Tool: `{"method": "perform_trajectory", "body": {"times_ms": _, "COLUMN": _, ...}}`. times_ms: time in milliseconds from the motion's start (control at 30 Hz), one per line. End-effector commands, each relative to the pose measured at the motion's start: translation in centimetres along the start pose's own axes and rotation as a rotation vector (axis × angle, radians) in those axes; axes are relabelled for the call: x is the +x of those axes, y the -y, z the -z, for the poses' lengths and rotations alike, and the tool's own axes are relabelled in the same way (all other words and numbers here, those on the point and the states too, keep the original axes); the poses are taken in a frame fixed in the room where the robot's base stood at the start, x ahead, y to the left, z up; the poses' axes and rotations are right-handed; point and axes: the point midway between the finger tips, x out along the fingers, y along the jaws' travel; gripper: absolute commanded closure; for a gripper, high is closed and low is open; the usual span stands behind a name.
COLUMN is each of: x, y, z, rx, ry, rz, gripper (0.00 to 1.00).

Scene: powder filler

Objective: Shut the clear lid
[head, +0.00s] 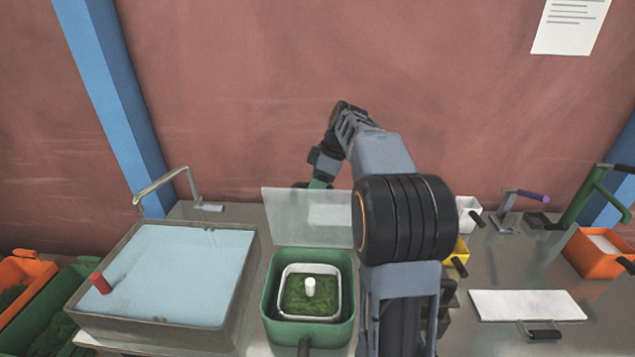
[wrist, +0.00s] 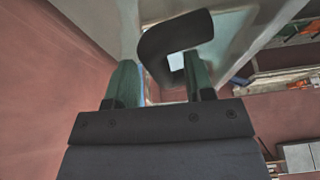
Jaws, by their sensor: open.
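The clear lid (head: 300,218) stands raised, nearly upright, at the back of the green box (head: 269,305) in the head view. The box holds a white-rimmed tray of green powder (head: 300,296) with a white knob in the middle. My gripper (head: 318,184) is behind the lid's top edge, partly hidden by my own arm and the lid. In the wrist view my gripper (wrist: 160,75) is open, with its two green fingers apart. A dark looped handle (wrist: 176,32) lies at the fingertips and overlaps the gap between them. Whether a finger touches it, I cannot tell.
A basin with a pale blue surface (head: 180,265) and a tap (head: 168,185) stands left of the box. A white board (head: 525,305), an orange bin (head: 590,262) and small white and yellow containers are to the right. The red wall (head: 230,100) is close behind.

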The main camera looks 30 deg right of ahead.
Motion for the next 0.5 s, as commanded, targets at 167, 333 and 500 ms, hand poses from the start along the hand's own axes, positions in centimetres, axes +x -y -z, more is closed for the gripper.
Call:
{"method": "perform_trajectory", "body": {"times_ms": 167, "x": -0.01, "y": 0.00, "z": 0.00, "rx": 0.000, "ry": 0.000, "rz": 0.000, "gripper": 0.53}}
{"method": "perform_trajectory", "body": {"times_ms": 333, "x": -0.02, "y": 0.00, "z": 0.00, "rx": 0.000, "ry": 0.000, "rz": 0.000, "gripper": 0.70}}
{"method": "perform_trajectory", "body": {"times_ms": 500, "x": -0.03, "y": 0.00, "z": 0.00, "rx": 0.000, "ry": 0.000, "rz": 0.000, "gripper": 0.86}}
